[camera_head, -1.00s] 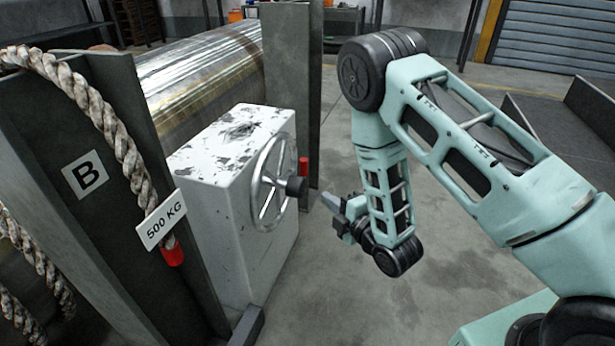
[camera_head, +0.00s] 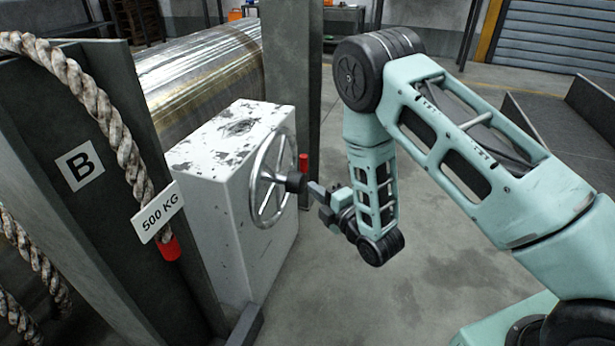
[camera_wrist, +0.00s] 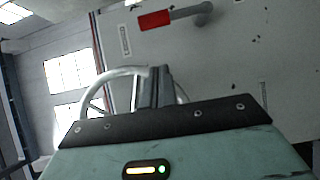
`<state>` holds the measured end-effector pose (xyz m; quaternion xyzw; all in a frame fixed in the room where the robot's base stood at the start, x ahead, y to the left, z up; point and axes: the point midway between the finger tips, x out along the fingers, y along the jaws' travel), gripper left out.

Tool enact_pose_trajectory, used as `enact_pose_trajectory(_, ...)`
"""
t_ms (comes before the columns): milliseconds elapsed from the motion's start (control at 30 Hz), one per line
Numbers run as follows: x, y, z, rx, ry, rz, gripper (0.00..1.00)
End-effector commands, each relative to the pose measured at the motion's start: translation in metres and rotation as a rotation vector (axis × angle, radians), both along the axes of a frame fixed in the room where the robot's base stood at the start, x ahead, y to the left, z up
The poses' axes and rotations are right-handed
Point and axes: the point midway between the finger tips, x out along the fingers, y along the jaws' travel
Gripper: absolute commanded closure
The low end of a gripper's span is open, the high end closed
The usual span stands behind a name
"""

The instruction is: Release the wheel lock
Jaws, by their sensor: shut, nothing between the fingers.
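The white gearbox-like housing (camera_head: 225,190) has a metal handwheel (camera_head: 252,185) on its side, with a dark knob (camera_head: 295,183) sticking out. A red-tipped part (camera_head: 303,163) shows behind the wheel. In the wrist view, a red handle (camera_wrist: 155,20) on a grey lever lies across the pale housing face, above my fingers. My gripper (camera_head: 316,188) is shut and empty, its tips close to the right of the knob; I cannot tell whether they touch. In the wrist view my gripper (camera_wrist: 155,82) hides part of the wheel rim (camera_wrist: 120,73).
A metal drum (camera_head: 205,75) lies behind the housing. A dark post (camera_head: 290,60) stands behind the wheel. A dark panel marked B (camera_head: 80,165) with a rope (camera_head: 105,110) and a 500 KG tag (camera_head: 158,212) stands at left. The floor right of the housing is clear.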

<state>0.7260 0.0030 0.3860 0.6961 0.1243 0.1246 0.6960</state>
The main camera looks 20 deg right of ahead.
Motion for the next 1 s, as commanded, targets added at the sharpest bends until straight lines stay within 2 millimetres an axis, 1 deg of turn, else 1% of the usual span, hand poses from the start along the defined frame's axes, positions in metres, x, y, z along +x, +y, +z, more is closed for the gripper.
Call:
enact_pose_trajectory(33,0.011,0.004,-0.004,0.002,-0.007,0.0,1.0)
enact_pose_trajectory(100,0.025,0.009,-0.003,0.001,-0.007,0.0,1.0)
enact_pose_trajectory(233,0.048,0.017,-0.003,0.002,-0.006,0.0,1.0)
enact_pose_trajectory(300,0.059,0.01,-0.004,0.0,-0.003,-0.004,1.0)
enact_pose_trajectory(400,0.07,0.004,-0.004,0.001,-0.003,-0.003,1.0)
enact_pose_trajectory(600,0.081,0.0,-0.001,0.0,-0.001,0.0,1.0)
enact_pose_trajectory(1000,0.081,-0.001,0.0,0.001,0.003,0.0,1.0)
